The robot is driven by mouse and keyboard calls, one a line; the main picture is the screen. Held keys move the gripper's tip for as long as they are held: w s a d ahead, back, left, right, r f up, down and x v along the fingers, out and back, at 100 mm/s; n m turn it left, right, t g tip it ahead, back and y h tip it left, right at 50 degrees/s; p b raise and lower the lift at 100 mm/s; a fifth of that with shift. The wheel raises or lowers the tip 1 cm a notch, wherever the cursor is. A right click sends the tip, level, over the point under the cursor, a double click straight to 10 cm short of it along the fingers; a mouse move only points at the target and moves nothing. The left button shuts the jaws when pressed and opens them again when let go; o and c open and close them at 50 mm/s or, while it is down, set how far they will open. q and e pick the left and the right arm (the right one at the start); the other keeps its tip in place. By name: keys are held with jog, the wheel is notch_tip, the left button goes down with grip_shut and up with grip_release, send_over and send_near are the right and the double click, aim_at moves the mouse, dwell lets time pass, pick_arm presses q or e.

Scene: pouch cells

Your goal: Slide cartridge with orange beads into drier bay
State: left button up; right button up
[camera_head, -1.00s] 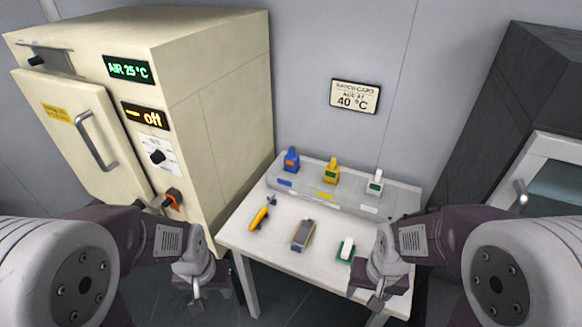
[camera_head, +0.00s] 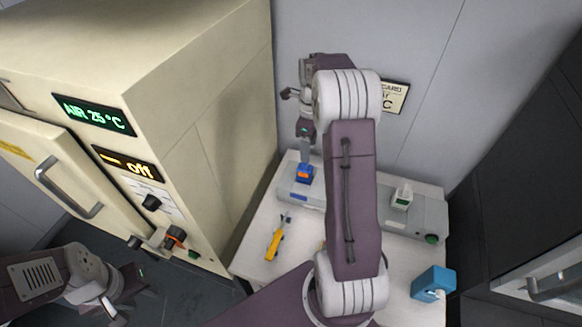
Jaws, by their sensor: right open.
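The grey block with an orange side that lay mid-table earlier is hidden behind my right arm. A blue piece with an orange front (camera_head: 304,174) stands at the left end of the grey rack (camera_head: 300,197). My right gripper (camera_head: 305,151) is open, pointing down just above this piece; whether it touches cannot be told. My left gripper (camera_head: 128,292) is low at the lower left, away from the table; its jaws are unclear. I cannot tell which part is the drier bay.
A cream oven (camera_head: 215,130) with displays and door stands left. A yellow tool (camera_head: 274,240) lies on the white table (camera_head: 252,232). A white piece (camera_head: 402,197) is on the rack's right part. A blue box (camera_head: 433,283) sits at the table's right. A dark cabinet (camera_head: 520,150) stands right.

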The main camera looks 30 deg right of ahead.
aim_at(305, 167)
jog(key=shift+s+a+f, duration=0.4)
jog(key=shift+s+f, duration=0.2)
jog(key=shift+f, duration=0.25)
jog(key=shift+w+a+f, duration=0.1)
jog(key=shift+w+f, duration=0.25)
jog(key=shift+f, duration=0.25)
jog(key=shift+w+f, duration=0.35)
jog(key=shift+f, duration=0.2)
jog(key=shift+w+f, duration=0.15)
jog(key=f, duration=0.2)
jog(key=s+f, duration=0.1)
jog(key=f, duration=0.1)
jog(key=shift+f+p, duration=0.2)
jog(key=shift+p, duration=0.15)
jog(key=shift+w+f, duration=0.2)
jog(key=shift+f, duration=0.05)
grip_shut()
jog(key=shift+r, duration=0.1)
